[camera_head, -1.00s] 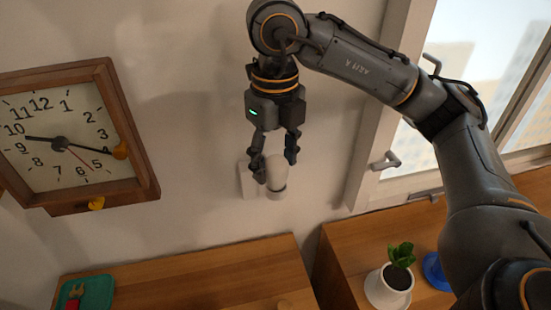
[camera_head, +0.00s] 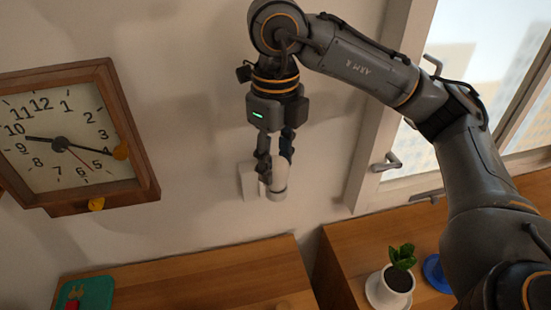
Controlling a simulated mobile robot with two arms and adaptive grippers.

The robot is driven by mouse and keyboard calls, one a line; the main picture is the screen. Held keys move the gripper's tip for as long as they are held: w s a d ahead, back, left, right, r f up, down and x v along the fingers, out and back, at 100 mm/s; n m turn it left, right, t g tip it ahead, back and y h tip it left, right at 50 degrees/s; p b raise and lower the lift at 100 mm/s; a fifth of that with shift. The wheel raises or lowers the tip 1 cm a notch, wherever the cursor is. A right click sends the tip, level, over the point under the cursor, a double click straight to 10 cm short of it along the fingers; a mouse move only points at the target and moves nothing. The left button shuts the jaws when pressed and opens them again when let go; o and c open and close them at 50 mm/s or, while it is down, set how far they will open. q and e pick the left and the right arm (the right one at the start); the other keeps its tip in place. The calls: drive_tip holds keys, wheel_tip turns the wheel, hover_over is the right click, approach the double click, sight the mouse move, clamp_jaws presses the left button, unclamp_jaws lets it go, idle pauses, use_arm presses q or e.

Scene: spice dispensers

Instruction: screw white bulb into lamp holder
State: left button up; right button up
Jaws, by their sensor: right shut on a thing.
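The white bulb (camera_head: 277,184) is by the wall in the middle of the head view, with its rounded end pointing down. A pale plate (camera_head: 247,181) on the wall behind it looks like the lamp holder's base. The holder's socket is hidden, so I cannot tell how far the bulb sits in it. My right gripper (camera_head: 275,166) reaches down from above and is shut on the bulb, its fingers covering the upper part. My left gripper is out of view.
A wooden wall clock (camera_head: 74,135) hangs at the left. A window with a handle (camera_head: 386,162) is at the right. Below are wooden cabinet tops (camera_head: 200,272), a potted plant (camera_head: 397,279), a blue object (camera_head: 437,272) and a green tray (camera_head: 97,291). The wall around the bulb is clear.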

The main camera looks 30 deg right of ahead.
drive_tip(key=m, duration=0.5)
drive_tip(key=shift+m, duration=1.3)
drive_tip(key=m, duration=0.4)
drive_tip(key=shift+d+f, duration=0.1)
drive_tip(key=m, duration=0.5)
drive_tip(key=shift+b, duration=0.35)
